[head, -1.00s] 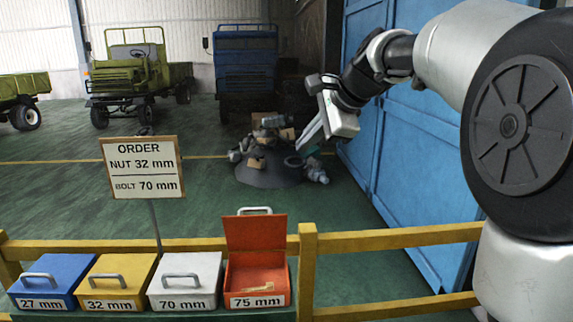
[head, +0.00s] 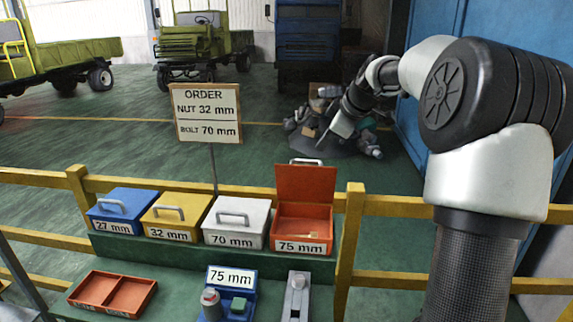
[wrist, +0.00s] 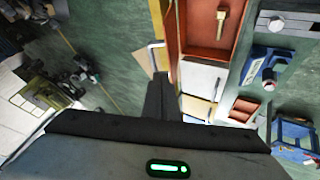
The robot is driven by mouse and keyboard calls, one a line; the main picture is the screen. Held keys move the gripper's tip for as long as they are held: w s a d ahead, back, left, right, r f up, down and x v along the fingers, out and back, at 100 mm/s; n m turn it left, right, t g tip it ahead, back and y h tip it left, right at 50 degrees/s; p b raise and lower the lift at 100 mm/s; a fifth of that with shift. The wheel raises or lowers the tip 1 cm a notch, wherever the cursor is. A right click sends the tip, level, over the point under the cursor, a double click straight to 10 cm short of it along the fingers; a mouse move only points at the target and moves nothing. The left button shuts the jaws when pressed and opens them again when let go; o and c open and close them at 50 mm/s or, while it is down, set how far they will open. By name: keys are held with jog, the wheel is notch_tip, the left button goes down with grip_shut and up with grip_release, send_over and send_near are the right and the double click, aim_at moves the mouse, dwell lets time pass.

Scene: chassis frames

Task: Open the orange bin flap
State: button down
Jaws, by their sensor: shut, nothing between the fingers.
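The orange bin (head: 306,222), labelled 75 mm, stands at the right end of the bin row. Its orange flap (head: 306,183) is raised upright at the back, with a grey handle on its top edge. My gripper (head: 322,146) shows just above and right of that handle, shut and empty; I cannot tell its distance in depth. In the wrist view the dark fingers of my gripper (wrist: 160,85) are together beside the orange bin (wrist: 203,50). A brass-coloured bolt (wrist: 222,20) lies inside the bin. Whether the fingers touch the flap is not clear.
Blue (head: 122,211), yellow (head: 178,215) and white (head: 236,222) bins stand shut to the left. An order sign (head: 208,113) rises behind them. A yellow rail (head: 400,204) runs behind the bins. An orange tray (head: 113,294) and a blue fixture (head: 230,293) are in front.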

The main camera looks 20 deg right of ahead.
aim_at(309, 175)
jog(key=shift+n, duration=0.5)
jog(key=p+x, duration=0.1)
jog(key=x, duration=0.9)
jog(key=shift+w+d+f+p, duration=0.1)
jog(key=shift+w+f+p, duration=0.05)
jog(key=shift+p, duration=0.15)
